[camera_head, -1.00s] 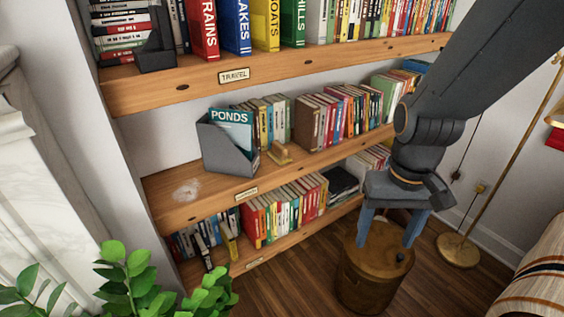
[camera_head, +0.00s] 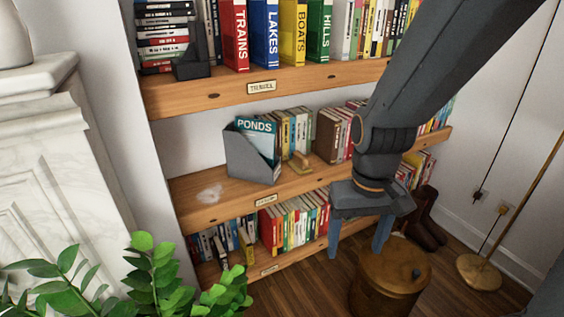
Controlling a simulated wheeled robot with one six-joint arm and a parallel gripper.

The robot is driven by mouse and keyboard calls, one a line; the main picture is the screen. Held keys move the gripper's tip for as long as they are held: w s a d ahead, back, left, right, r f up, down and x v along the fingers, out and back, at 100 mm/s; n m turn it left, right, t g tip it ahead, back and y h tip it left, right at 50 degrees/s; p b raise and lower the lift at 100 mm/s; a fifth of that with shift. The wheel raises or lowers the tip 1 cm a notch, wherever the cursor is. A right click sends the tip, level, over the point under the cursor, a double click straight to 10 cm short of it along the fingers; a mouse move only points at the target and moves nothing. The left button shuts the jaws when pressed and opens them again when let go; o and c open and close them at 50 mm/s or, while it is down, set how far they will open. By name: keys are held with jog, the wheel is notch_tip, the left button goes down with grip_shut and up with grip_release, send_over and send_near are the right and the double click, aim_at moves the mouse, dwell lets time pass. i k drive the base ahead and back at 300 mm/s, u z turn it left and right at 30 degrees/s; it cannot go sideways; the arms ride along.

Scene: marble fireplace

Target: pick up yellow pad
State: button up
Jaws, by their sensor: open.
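A small yellow-tan block with a raised top, which looks like the yellow pad (camera_head: 300,164), lies on the middle shelf (camera_head: 330,181), just right of the grey magazine file. It is too small to make out in detail. My gripper (camera_head: 356,246) points down with its two blue-grey fingers apart and nothing between them. It is in front of the shelves, to the right of the pad and lower in the picture, apart from it. Its fingers show just above and left of the round wooden stool.
The grey magazine file (camera_head: 250,158) holding a "PONDS" book stands left of the pad; rows of books (camera_head: 295,130) stand behind it. A pale smudge (camera_head: 210,194) marks the shelf. A round wooden stool (camera_head: 390,275), brass lamp stand (camera_head: 480,272) and leafy plant (camera_head: 150,275) stand in front.

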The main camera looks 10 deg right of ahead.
aim_at(298, 163)
jog(key=u, duration=0.05)
jog(key=i, duration=0.85)
jog(key=z, duration=0.05)
